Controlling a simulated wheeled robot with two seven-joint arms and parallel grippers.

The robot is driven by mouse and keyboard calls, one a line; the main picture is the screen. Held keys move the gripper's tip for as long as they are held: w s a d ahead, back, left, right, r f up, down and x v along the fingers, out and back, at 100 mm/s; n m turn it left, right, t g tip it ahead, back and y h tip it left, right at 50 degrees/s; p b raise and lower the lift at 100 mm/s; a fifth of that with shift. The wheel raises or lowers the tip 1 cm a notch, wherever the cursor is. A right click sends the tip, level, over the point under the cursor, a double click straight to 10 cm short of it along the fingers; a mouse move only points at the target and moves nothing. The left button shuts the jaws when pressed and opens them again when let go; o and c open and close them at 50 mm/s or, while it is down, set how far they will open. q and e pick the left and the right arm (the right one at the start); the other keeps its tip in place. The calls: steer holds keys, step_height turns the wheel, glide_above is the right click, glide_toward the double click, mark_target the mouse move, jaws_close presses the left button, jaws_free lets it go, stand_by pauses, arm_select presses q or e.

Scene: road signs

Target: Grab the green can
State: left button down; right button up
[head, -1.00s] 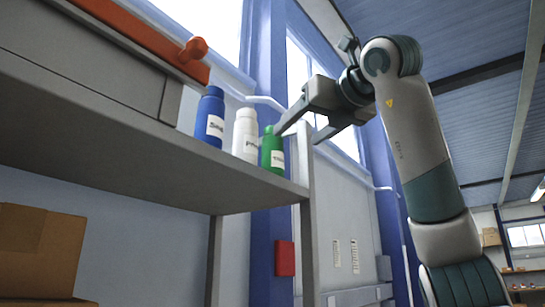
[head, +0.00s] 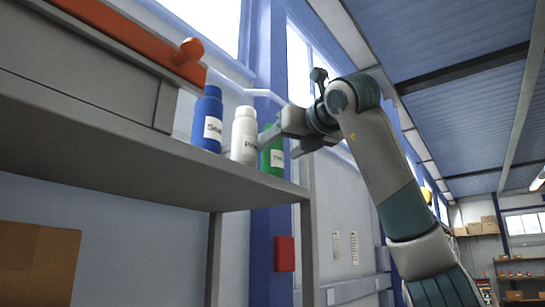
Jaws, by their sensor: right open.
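The green can (head: 274,161) stands upright near the right end of the grey shelf (head: 120,137). It has a white label, and its upper part is partly hidden by my right gripper. My right gripper (head: 278,146) is open, with its fingers at the green can, one seen in front of its upper left side and the other to its right. I cannot tell whether the fingers touch it. My left gripper is not in view.
A white bottle (head: 244,137) stands close to the left of the green can. A blue bottle (head: 208,120) stands left of that. A grey case (head: 80,62) with an orange-red part (head: 130,35) fills the shelf's left. A cardboard box (head: 36,262) is below.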

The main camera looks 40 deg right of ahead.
mark_target(278, 151)
steer(key=shift+w+d+r+p, duration=0.1)
steer(key=shift+w+p, duration=0.35)
steer(key=shift+w, duration=0.05)
steer(key=w+p, duration=0.2)
steer(key=w, duration=0.1)
steer(key=shift+d+f, duration=0.2)
steer(key=shift+d, duration=0.15)
steer(key=shift+w+d+f, duration=0.15)
steer(key=shift+w, duration=0.45)
steer(key=shift+s, duration=0.1)
steer(key=c, duration=1.5)
steer(key=shift+o, duration=0.2)
steer(key=shift+r, duration=0.2)
